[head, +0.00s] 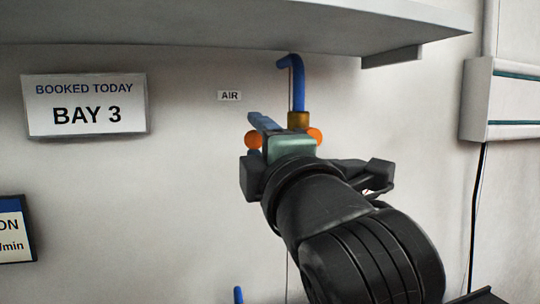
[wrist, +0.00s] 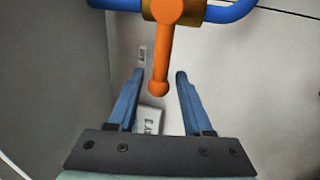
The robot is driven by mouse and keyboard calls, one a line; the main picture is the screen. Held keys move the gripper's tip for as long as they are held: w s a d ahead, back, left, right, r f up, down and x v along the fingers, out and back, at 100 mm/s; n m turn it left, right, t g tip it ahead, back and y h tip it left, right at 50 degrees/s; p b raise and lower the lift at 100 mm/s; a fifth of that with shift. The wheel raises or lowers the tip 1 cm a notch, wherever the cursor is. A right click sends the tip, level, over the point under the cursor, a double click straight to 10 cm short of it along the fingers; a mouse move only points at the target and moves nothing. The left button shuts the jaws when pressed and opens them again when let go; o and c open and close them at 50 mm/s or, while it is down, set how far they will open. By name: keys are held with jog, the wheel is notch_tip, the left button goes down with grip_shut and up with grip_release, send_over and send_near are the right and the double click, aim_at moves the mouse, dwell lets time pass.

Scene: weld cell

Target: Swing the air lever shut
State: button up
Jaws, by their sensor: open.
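The orange air lever (wrist: 162,58) runs out from a brass valve body (wrist: 190,10) in the wrist view, crosswise to the blue pipe (wrist: 232,12). In the head view orange ends of it (head: 314,136) show on both sides of my wrist, below the brass body (head: 298,120); its middle is hidden. My gripper (wrist: 159,73) is open, with its two blue fingers on either side of the lever's rounded end. I see no contact. In the head view one blue finger (head: 262,122) shows, beside the valve; the other is hidden.
A grey shelf (head: 230,25) overhangs above the valve. An "AIR" label (head: 230,96) is on the wall left of the pipe. A "BAY 3" sign (head: 86,105) hangs farther left, and a white box (head: 495,98) at right.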

jog(key=b+v, duration=0.2)
jog(key=v, duration=1)
jog(key=shift+s+b, duration=0.2)
jog(key=shift+b, duration=0.1)
jog(key=shift+d, duration=0.1)
jog(key=s+r+m+t+h+p, duration=0.4)
jog(key=r+m+t+h+p, duration=0.3)
jog(key=r+m, duration=0.8)
jog(key=m+t+p, duration=0.1)
jog(key=m+p, duration=0.2)
jog(key=m, duration=0.4)
jog(key=shift+s+d+r+m+t+h, duration=0.15)
jog(key=shift+d+r+m+t+h, duration=0.1)
jog(key=shift+m+t+h, duration=0.15)
jog(key=shift+a, duration=0.1)
